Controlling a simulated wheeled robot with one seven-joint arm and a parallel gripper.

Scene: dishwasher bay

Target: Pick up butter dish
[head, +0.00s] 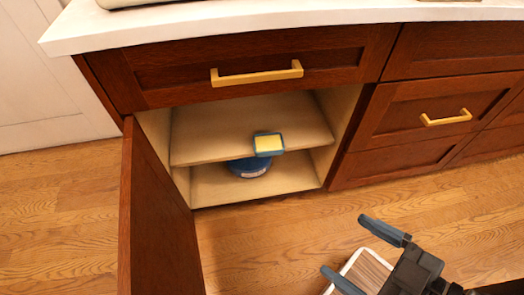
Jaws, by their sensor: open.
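The butter dish (268,144) looks like a small blue dish with a yellow block in it. It sits at the front edge of the upper shelf (205,146) inside the open lower cabinet. My gripper (353,247) is open and empty, low at the bottom right of the head view. It is out in front of the cabinet, well apart from the dish, with its two fingers pointing left.
A round blue item (250,168) with a pale label stands on the lower shelf below the dish, partly hidden by it. The cabinet door (150,215) hangs open at the left. A closed drawer (250,70) and white countertop (290,18) lie above.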

